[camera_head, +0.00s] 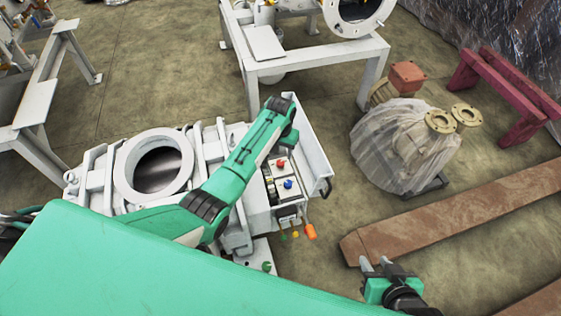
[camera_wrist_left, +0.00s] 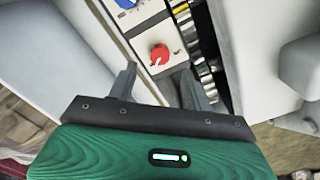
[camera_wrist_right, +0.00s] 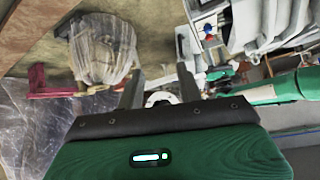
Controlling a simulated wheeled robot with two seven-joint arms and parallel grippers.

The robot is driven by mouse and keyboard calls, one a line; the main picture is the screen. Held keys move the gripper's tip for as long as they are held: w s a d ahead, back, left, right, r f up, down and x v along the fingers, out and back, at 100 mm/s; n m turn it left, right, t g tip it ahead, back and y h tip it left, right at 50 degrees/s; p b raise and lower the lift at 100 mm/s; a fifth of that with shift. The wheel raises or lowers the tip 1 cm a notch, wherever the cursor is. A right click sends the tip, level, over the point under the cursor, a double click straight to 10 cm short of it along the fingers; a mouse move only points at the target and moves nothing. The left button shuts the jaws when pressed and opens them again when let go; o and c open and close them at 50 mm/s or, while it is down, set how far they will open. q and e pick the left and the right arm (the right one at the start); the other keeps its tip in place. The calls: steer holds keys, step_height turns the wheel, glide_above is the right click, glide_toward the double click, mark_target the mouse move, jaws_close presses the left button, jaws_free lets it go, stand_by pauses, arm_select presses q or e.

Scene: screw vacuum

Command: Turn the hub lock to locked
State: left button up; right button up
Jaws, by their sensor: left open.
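A control panel (camera_head: 274,186) on the white machine carries a red knob (camera_head: 281,163) and a blue knob (camera_head: 288,184). I cannot read which knob is the hub lock. In the left wrist view, the red knob (camera_wrist_left: 159,54) lies just beyond the fingertips of my left gripper (camera_wrist_left: 158,72), roughly between them, with no visible contact. The blue knob (camera_wrist_left: 126,3) is partly cut off at the top. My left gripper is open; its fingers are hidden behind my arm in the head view. My right gripper (camera_head: 375,264) is open and empty, away from the panel.
A black handle (camera_head: 325,188) sits on the machine's right side, with an orange part (camera_head: 310,232) below the panel. A plastic-wrapped pump (camera_head: 400,145) and a rusty beam (camera_head: 440,215) lie to the right. A white flanged ring (camera_head: 153,167) is left of my arm.

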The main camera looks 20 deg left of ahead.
mark_target(281, 162)
arm_select(q)
step_height(281, 162, down, 4)
steer(key=shift+r+b, duration=0.1)
steer(key=shift+b, duration=0.45)
steer(key=shift+f, duration=0.95)
arm_select(e)
steer(key=shift+w+a+r+t+y, duration=0.15)
steer(key=shift+a+t+y, duration=0.1)
steer(key=shift+a+t, duration=0.3)
steer(key=shift+w+a+f+t+y, duration=0.1)
steer(key=shift+w+a+t+y, duration=0.15)
steer(key=shift+a, duration=0.4)
steer(key=shift+w+a+r+t+y, duration=0.1)
steer(key=shift+a+t+y, duration=0.2)
steer(key=shift+a+t, duration=0.25)
arm_select(q)
steer(key=c, duration=1)
